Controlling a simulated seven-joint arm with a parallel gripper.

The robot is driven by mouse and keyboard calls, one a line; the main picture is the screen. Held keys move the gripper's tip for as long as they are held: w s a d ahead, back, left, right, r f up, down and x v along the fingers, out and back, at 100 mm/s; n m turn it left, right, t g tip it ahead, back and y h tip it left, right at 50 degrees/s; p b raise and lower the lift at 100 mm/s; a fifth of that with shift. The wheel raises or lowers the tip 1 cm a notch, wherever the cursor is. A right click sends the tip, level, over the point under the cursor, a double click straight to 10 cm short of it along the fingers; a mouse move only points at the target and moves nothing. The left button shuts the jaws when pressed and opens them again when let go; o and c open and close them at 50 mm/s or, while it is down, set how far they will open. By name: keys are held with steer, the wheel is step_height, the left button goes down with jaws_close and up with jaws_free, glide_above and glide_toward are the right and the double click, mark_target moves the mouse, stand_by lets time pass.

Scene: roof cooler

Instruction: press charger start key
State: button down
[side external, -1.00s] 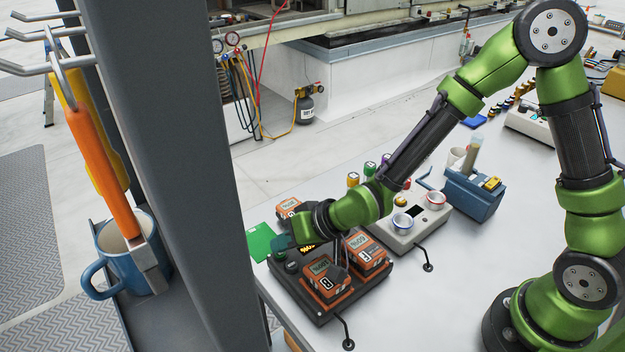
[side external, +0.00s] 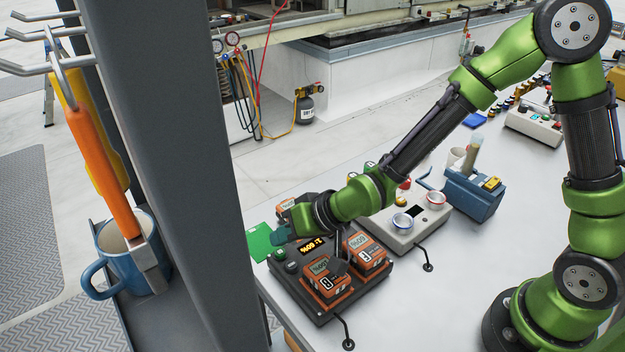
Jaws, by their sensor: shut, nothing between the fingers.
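The charger (side external: 308,304) is a dark base on the table. It holds orange battery packs with grey-green screens, one at the front (side external: 322,283) and one to its right (side external: 368,255). Its lit amber display (side external: 314,246) is in plain view. Left of the display are a green key (side external: 280,253) and a dark round key or knob (side external: 292,267). My gripper (side external: 282,237) is shut and empty, at the charger's far left, just above the green key in the picture. It appears apart from the key, but the height gap is hard to judge.
Another orange pack (side external: 286,206) is partly hidden behind my wrist. A green card (side external: 259,243) lies left of the charger. A grey device with round dishes (side external: 408,238) stands to the right, beside a blue holder (side external: 472,197). A grey post (side external: 190,150) fills the left foreground.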

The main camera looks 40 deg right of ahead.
mark_target(285, 252)
steer(key=shift+r, duration=2.35)
steer(key=shift+s+f, duration=0.1)
steer(key=shift+s+d+f+g, duration=0.2)
steer(key=shift+s+f+g, duration=0.2)
steer(key=shift+s, duration=0.15)
steer(key=shift+s+d+f+g, duration=0.2)
steer(key=shift+s+f+g, duration=0.15)
steer(key=shift+s, duration=0.15)
steer(key=s+d+r+m+h, duration=0.1)
steer(key=s+d+r, duration=0.6)
steer(key=d, duration=0.2)
steer(key=s+d+r+m+t+h, duration=0.1)
steer(key=s+d+r+h, duration=0.1)
steer(key=s+d+r, duration=0.5)
steer(key=d, duration=0.3)
steer(key=shift+s+d+r, duration=0.15)
steer(key=shift+d+r, duration=0.15)
